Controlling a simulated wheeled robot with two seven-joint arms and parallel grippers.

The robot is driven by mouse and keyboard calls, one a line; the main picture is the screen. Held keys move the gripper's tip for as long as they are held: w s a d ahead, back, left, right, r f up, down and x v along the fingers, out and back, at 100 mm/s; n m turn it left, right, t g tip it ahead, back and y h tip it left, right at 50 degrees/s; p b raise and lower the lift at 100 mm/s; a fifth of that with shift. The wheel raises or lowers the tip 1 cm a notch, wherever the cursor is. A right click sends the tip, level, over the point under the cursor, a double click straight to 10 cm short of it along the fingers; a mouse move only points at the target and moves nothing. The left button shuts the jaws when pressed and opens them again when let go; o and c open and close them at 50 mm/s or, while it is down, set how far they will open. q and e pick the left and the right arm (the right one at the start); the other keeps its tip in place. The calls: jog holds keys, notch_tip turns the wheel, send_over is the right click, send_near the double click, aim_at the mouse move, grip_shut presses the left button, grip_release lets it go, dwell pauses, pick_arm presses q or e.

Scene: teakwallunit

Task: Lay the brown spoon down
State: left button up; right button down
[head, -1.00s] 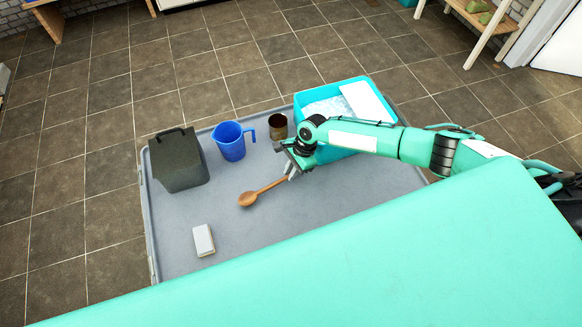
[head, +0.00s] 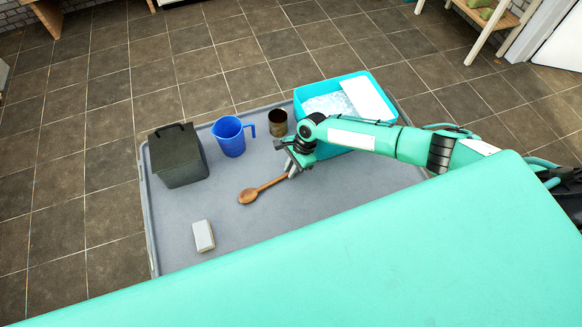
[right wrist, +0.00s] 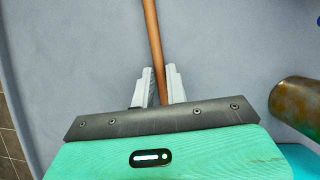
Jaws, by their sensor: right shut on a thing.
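The brown spoon (head: 256,192) is at the middle of the grey tray-like surface (head: 280,222) in the head view, its bowl pointing left. Its handle (right wrist: 153,40) runs up between the fingers in the right wrist view. My right gripper (head: 291,171) is shut on the handle end; its fingers also show in the right wrist view (right wrist: 159,88). The spoon is on or just above the surface; I cannot tell which. My left gripper is not in view.
A turquoise tub (head: 345,83) is behind my right arm. A whitish block (head: 203,236) lies front left. The surface around the spoon's bowl is clear.

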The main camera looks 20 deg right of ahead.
jog(key=shift+f, duration=0.2)
jog(key=c, duration=1.3)
grip_release()
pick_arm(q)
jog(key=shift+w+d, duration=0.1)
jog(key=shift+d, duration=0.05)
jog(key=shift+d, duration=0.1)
pick_arm(e)
jog(key=shift+d+r, duration=0.1)
jog(key=shift+r, duration=0.2)
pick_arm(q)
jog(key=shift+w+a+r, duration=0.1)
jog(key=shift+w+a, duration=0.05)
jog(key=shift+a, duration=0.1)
pick_arm(e)
jog(key=shift+v, duration=6.6)
